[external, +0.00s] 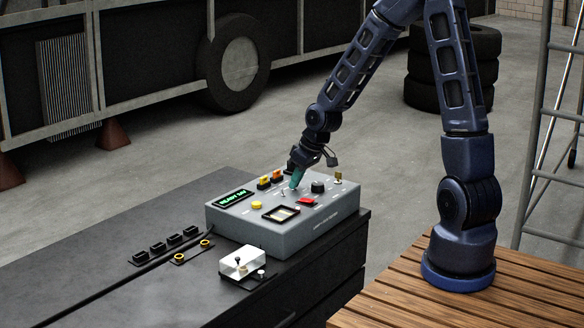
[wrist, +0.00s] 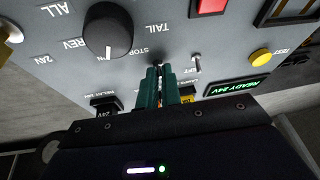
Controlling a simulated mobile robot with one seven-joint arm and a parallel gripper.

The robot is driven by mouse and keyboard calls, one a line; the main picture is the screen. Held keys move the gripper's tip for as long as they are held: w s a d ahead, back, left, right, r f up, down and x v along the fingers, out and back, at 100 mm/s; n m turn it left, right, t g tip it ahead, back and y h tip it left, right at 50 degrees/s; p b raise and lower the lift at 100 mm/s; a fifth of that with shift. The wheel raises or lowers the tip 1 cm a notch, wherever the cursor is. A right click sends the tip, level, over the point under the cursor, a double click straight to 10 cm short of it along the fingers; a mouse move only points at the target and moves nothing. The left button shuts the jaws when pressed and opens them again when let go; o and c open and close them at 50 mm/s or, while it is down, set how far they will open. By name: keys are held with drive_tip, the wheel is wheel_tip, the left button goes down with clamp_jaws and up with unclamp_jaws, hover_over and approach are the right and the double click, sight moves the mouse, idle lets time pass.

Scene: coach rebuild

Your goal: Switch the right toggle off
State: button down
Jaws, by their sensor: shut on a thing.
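A grey control box (external: 285,240) stands on the dark bench top. My gripper (external: 295,183) reaches down onto its top panel, with teal fingers close together. In the wrist view the fingertips (wrist: 159,72) are shut at the panel beside the STOP label, around the right toggle, which they almost wholly hide. Whether that toggle is on or off cannot be seen. The other toggle (wrist: 197,64), a small metal lever, stands free beside my fingers in the wrist view; it also shows in the external view (external: 283,193).
A black rotary knob (external: 318,187), a red switch (external: 307,201), a yellow button (external: 257,205) and a lit READY 24V display (external: 236,198) share the panel.

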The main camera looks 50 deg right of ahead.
drive_tip(key=shift+s+d+t, duration=0.1)
drive_tip(key=shift+s+t, duration=0.05)
drive_tip(key=shift+t, duration=0.55)
idle(0.5)
drive_tip(key=c, duration=1.6)
unclamp_jaws()
drive_tip(key=shift+s, duration=0.1)
drive_tip(key=shift+v, duration=2.6)
drive_tip(key=shift+v, duration=1)
drive_tip(key=shift+s, duration=0.1)
